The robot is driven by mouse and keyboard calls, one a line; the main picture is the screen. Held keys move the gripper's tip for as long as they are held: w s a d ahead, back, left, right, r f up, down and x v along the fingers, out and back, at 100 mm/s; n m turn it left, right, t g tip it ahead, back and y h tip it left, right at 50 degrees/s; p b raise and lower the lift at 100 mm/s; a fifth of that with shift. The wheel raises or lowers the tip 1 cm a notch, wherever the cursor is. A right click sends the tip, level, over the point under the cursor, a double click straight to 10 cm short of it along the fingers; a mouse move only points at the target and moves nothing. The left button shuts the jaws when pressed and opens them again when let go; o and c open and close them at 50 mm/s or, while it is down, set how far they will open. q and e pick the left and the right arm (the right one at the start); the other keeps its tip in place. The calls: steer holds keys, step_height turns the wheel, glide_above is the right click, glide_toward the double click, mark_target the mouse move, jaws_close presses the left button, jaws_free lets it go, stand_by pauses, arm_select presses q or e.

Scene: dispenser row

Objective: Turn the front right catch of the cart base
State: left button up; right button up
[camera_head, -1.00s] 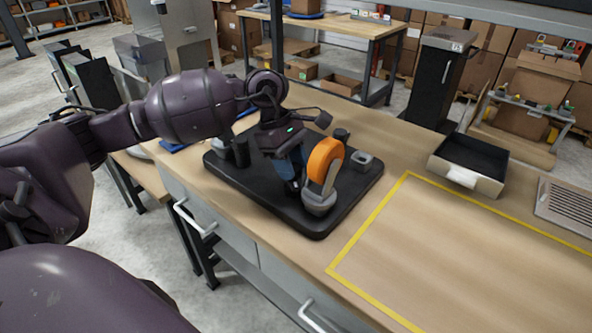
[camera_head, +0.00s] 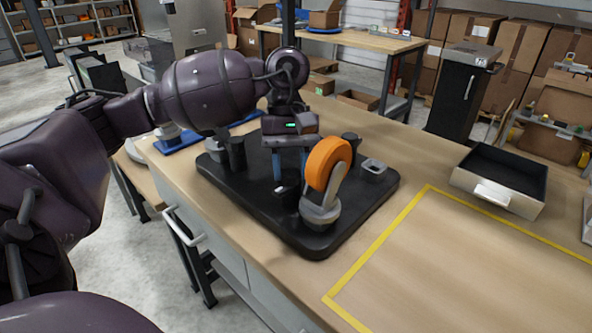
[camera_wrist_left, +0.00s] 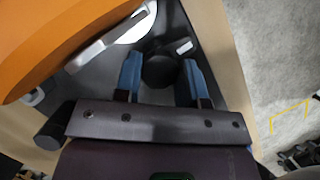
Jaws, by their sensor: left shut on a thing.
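The cart base (camera_head: 262,222) is a black plate lying on the wooden workbench. A caster with an orange wheel (camera_head: 327,163) and grey fork stands upright on it, at the front right. My left gripper (camera_head: 289,178) points down beside the wheel, its blue fingers on either side of a dark catch (camera_head: 287,190). In the left wrist view the round black top of the catch (camera_wrist_left: 158,70) sits between the two fingers (camera_wrist_left: 161,80), with a small light tip showing behind it. The gripper is shut on the catch. The catch's lower part is hidden. My right gripper is out of view.
Dark posts (camera_head: 237,153) and a grey square socket (camera_head: 374,167) stand on the plate. An open black-lined tray (camera_head: 497,196) sits to the right, behind a yellow-taped area (camera_head: 384,240) that is empty. A blue mat (camera_head: 190,141) lies at the left.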

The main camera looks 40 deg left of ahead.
arm_select(q)
steer(key=shift+r+m, duration=0.1)
steer(key=shift+m, duration=0.3)
steer(key=o, duration=0.6)
steer(key=shift+o, duration=0.2)
steer(key=v, duration=1)
steer(key=shift+w+r, duration=0.15)
steer(key=shift+r, duration=0.25)
